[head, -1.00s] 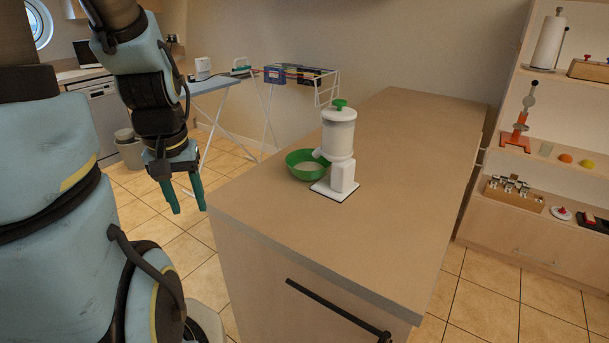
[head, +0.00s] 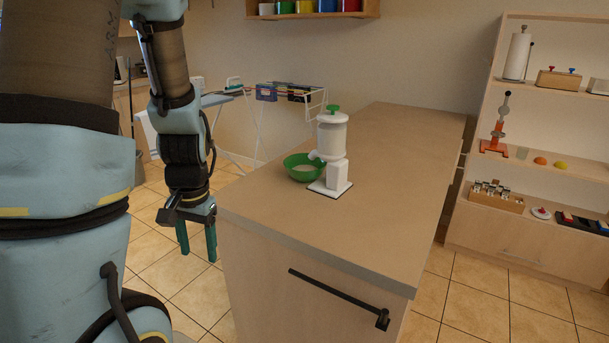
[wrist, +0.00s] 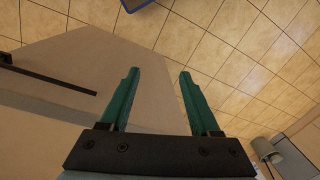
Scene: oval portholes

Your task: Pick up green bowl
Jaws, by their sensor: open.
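The green bowl (head: 303,168) stands on the wooden counter (head: 385,165), with something pale inside it. It is right beside a white dispenser (head: 332,150) with a green knob, whose spout reaches over the bowl's rim. My gripper (head: 197,243) hangs to the left of the counter, fingers pointing down, below the level of the counter top. Its two green fingers are apart with nothing between them. In the wrist view my gripper (wrist: 158,75) is also open and empty, and the bowl is not seen there.
The counter's near left corner and side lie close to my gripper. A dark handle (head: 338,297) sticks out from the counter's front. A drying rack (head: 290,95) stands behind, and a shelf unit (head: 520,150) stands at the right. Most of the counter top is clear.

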